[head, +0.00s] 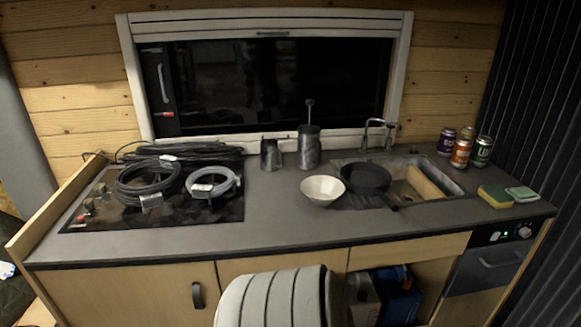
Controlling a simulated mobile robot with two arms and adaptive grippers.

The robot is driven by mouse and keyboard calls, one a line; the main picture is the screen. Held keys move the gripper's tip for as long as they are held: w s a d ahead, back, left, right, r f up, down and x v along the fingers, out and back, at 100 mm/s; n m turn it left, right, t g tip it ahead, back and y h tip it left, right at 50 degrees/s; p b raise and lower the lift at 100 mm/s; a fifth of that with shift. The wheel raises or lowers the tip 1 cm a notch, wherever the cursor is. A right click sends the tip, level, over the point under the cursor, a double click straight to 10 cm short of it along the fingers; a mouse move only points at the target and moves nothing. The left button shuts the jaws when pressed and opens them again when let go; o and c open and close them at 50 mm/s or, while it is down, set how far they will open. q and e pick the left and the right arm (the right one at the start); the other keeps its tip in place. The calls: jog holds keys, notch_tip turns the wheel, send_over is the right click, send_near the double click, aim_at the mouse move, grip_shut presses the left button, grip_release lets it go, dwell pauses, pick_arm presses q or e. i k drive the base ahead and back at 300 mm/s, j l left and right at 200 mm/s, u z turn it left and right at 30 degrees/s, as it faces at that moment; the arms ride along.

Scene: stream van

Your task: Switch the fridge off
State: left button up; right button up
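The fridge (478,279) is built in under the right end of the counter, with a dark front and a handle. Its control panel (508,233) is along the top of that front, just below the counter edge. The knob's exact setting is too small to read. Neither of my grippers shows in the head view.
A striped, rounded seat back (272,299) stands before the counter (270,223). A sponge (495,196) and several cans (461,153) are near the right end, above the fridge. A pan (366,178) and white bowl (322,190) are by the sink. Cable coils (147,184) lie left.

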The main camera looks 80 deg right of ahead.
aim_at(496, 235)
jog(key=z, duration=4.15)
